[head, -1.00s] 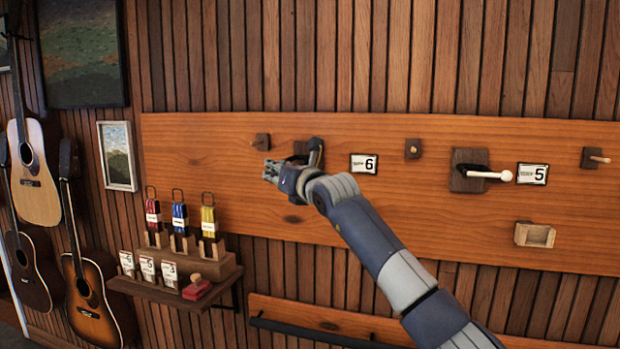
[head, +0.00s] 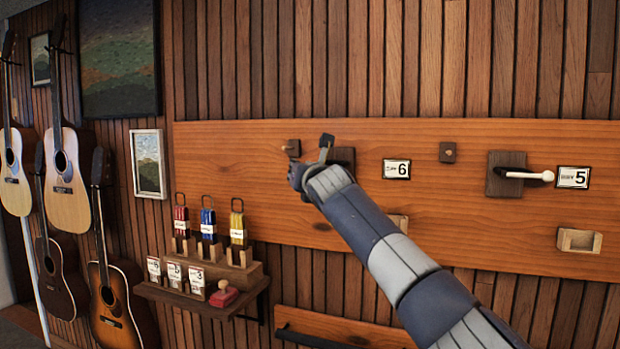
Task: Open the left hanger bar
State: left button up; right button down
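The left hanger's dark wooden block (head: 343,157) is on the orange-brown wall panel, just left of the "6" card (head: 396,169). Its bar is hidden behind my arm and gripper, so I cannot tell its position. My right gripper (head: 298,176) is at the left side of this block, mostly hidden behind its own wrist. I cannot see whether its fingers are open, or whether they touch the bar. The right hanger (head: 507,174) has a dark block and a bar with a white tip pointing right, beside the "5" card (head: 573,177). My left gripper is out of view.
Small wooden pegs (head: 292,148) (head: 447,152) stick out of the panel (head: 235,165). A small wooden holder (head: 579,240) is at the lower right. A shelf (head: 190,296) with coloured packets and cards is below left. Several guitars (head: 66,172) hang at the far left.

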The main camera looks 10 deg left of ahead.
jog(key=shift+s+a+r, duration=0.1)
jog(key=shift+a+r, duration=0.05)
jog(key=shift+a, duration=0.15)
dwell(0.4)
jog(key=c, duration=1.5)
grip_release()
jog(key=shift+c, duration=0.2)
jog(key=shift+o, duration=0.7)
jog(key=shift+a, duration=0.2)
jog(key=shift+d, duration=0.15)
jog(key=v, duration=1.2)
jog(key=shift+a, duration=0.2)
